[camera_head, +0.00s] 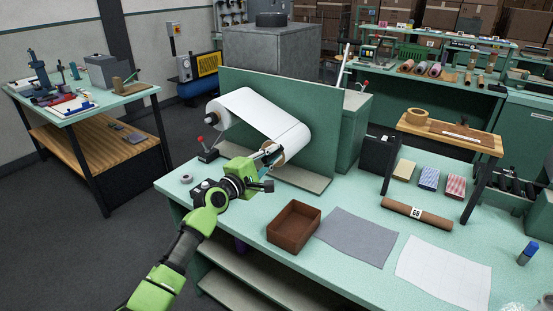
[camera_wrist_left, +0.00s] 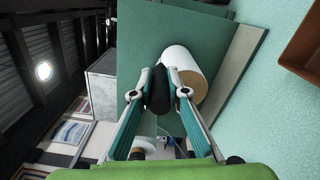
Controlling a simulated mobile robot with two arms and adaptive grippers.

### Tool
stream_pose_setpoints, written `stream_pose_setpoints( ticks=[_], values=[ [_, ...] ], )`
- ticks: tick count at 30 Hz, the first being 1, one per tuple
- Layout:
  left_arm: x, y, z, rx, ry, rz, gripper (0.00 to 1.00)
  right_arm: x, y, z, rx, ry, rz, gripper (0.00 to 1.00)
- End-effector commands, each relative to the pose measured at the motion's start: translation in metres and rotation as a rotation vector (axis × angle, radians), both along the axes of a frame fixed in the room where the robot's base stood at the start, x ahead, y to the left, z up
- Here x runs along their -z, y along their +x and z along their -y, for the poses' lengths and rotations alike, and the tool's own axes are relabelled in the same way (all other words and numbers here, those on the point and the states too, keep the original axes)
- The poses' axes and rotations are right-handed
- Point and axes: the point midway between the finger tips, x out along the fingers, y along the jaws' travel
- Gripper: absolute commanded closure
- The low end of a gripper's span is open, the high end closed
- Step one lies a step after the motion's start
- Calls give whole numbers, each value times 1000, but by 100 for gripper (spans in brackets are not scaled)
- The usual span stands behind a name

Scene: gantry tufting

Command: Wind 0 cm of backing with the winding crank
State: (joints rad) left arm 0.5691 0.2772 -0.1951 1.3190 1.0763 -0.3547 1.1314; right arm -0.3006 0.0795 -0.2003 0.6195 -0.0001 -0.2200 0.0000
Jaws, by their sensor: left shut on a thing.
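White backing (camera_head: 255,112) runs between two rollers in front of a green upright panel (camera_head: 315,118). The nearer white roll also shows in the left wrist view (camera_wrist_left: 190,72). My left gripper (camera_head: 271,153) is at the near end of that roll. In the left wrist view my left gripper (camera_wrist_left: 168,76) is shut on a black grip, the handle of the winding crank (camera_wrist_left: 158,92). The rest of the crank is mostly hidden by the fingers. My right gripper is not in view.
On the green bench are a brown tray (camera_head: 294,243), grey cloth (camera_head: 357,236), white sheet (camera_head: 445,273) and brown tube (camera_head: 417,212). A red-knobbed lever (camera_head: 201,141) stands left of the rollers. A grey roll of tape (camera_head: 186,178) lies near the left edge.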

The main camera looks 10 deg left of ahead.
Motion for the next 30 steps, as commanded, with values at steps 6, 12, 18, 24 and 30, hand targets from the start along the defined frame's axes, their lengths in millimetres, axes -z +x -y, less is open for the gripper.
stream_pose_setpoints(
  ticks=[6, 12, 18, 24, 30],
  values=[
    [-14, 5, -14, -3, -182, -63, 100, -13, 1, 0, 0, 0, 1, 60],
    [-18, 9, -24, -4, -311, -110, 100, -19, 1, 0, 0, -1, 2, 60],
    [-20, 11, -31, -3, -395, -142, 100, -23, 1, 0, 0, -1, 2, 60],
    [-21, 12, -35, -4, -435, -155, 100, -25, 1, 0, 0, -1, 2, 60],
    [-21, 13, -36, -4, -446, -159, 100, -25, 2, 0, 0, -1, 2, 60]
  ],
)
